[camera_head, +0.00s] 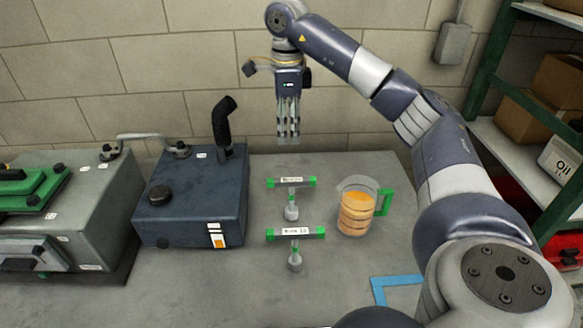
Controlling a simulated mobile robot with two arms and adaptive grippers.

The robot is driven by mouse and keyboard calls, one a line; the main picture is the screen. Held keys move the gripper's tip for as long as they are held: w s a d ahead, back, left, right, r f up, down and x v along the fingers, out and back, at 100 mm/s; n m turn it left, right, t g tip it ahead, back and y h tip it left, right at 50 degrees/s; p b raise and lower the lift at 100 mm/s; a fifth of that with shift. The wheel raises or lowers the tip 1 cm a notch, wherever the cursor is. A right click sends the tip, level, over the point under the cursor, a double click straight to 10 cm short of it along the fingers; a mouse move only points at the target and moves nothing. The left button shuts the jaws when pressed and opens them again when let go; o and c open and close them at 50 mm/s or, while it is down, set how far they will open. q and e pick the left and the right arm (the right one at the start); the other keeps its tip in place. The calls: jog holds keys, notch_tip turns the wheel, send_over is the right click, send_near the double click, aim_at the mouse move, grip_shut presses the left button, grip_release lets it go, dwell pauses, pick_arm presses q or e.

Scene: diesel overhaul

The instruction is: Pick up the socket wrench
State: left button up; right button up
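Two T-shaped tools that look like socket wrenches stand on the grey bench, each with a crossbar with green ends, a white label and a grey socket below. The farther socket wrench (291,198) is behind the nearer socket wrench (295,246). The label lettering is too small to read surely. My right gripper (288,139) points down above the back of the bench, behind and apart from both wrenches, with nothing visible held. Its fingers look close together, but the gap between them is unclear. My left gripper is out of view.
A clear jug (356,207) with orange contents and a green handle stands right of the wrenches. A dark blue box (192,205) with a black upright hose is to the left, beside a grey machine (92,213). A blue frame marking (395,283) lies front right. Green shelving (487,75) stands at right.

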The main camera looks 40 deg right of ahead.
jog(key=b, duration=0.9)
send_over(289, 181)
notch_tip(289, 181, down, 11)
jog(key=shift+a+r, duration=0.1)
jog(key=shift+f+b, duration=0.65)
jog(key=shift+f, duration=0.2)
notch_tip(289, 181, down, 4)
jog(key=shift+f+b, duration=0.25)
jog(key=shift+b, duration=0.1)
jog(key=shift+d+f+p, duration=0.2)
jog(key=shift+f, duration=0.7)
jog(key=shift+d+f+p, duration=0.15)
jog(key=shift+d+f, duration=0.1)
jog(key=shift+f, duration=0.6)
jog(key=shift+d+f+p, duration=0.2)
jog(key=shift+f, duration=0.7)
jog(key=shift+c, duration=0.6)
grip_shut()
